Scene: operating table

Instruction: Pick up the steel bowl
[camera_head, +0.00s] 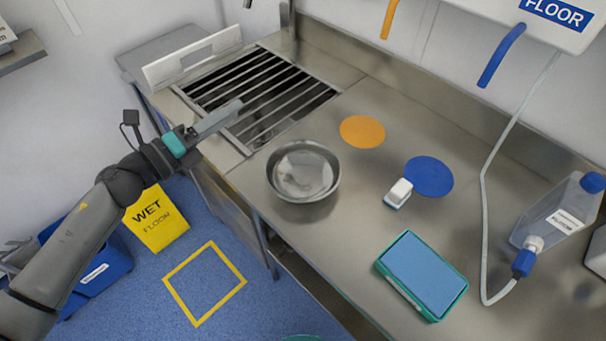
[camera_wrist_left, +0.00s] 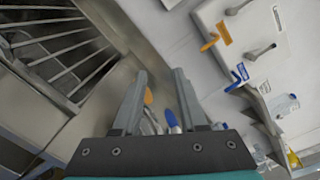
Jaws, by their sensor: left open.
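The steel bowl (camera_head: 303,172) stands upright on the steel counter (camera_head: 345,215), near its front edge, and looks empty. My left gripper (camera_head: 222,117) is to the left of the bowl, over the near side of the barred sink grate, apart from the bowl. In the left wrist view the two fingers of the left gripper (camera_wrist_left: 160,82) stand apart with nothing held between them. My right gripper is in neither view.
The sink grate (camera_head: 262,97) lies left of the bowl. An orange disc (camera_head: 362,131), a blue disc (camera_head: 429,175), a small white block (camera_head: 398,193) and a teal-edged blue tray (camera_head: 421,275) are to its right. A yellow wet-floor sign (camera_head: 155,218) is below.

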